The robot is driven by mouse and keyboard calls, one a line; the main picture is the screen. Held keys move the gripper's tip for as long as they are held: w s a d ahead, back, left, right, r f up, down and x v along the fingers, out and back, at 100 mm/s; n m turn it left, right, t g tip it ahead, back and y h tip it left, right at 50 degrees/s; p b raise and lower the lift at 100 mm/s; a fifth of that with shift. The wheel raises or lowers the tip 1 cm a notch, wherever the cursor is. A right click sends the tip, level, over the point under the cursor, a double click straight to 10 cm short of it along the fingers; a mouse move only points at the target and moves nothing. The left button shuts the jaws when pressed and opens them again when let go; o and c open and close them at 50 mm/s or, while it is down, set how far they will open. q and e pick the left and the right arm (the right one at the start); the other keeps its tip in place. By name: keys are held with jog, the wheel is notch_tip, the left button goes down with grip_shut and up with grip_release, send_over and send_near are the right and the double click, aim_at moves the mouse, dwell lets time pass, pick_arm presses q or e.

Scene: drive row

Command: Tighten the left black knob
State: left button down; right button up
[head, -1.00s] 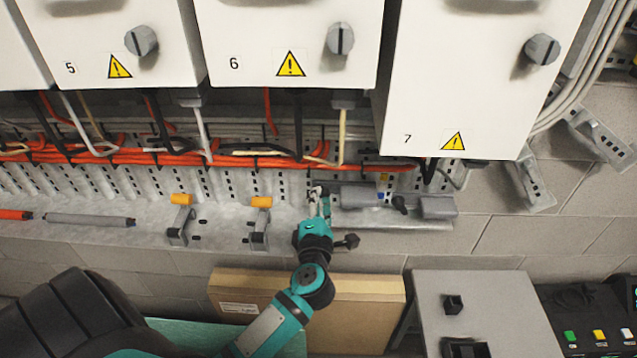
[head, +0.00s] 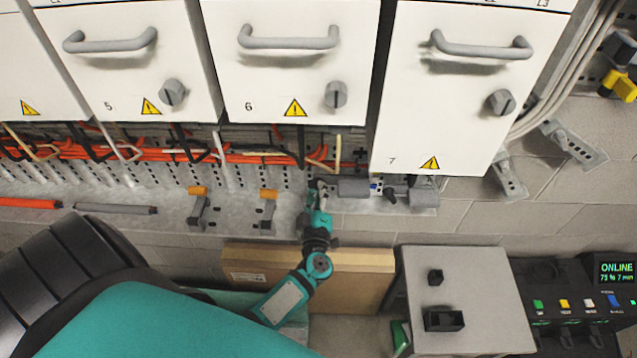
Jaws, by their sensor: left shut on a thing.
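My left gripper (head: 318,190) is at the left end of a small grey box (head: 353,187) on the metal ledge below the cabinets. Its fingers are shut on what appears to be the left black knob, which the fingers hide. Another black knob (head: 391,196) sticks out to the right of the grey box, apart from the gripper. My right gripper is not in view.
White cabinets with grey turn switches, including one marked 6 (head: 285,100), hang above the ledge. Orange cables run beneath them. Two orange-topped brackets (head: 267,208) stand left of the gripper. A cardboard box (head: 355,275) and a grey box (head: 462,275) are below.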

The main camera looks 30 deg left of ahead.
pick_arm(q)
jog(key=shift+m+p, duration=1.15)
jog(key=shift+m, duration=0.45)
jog(key=c, duration=1.3)
grip_release()
jog(key=shift+c, duration=0.2)
jog(key=v, duration=1.2)
jog(key=shift+w+f+m, duration=0.1)
jog(key=shift+m, duration=0.2)
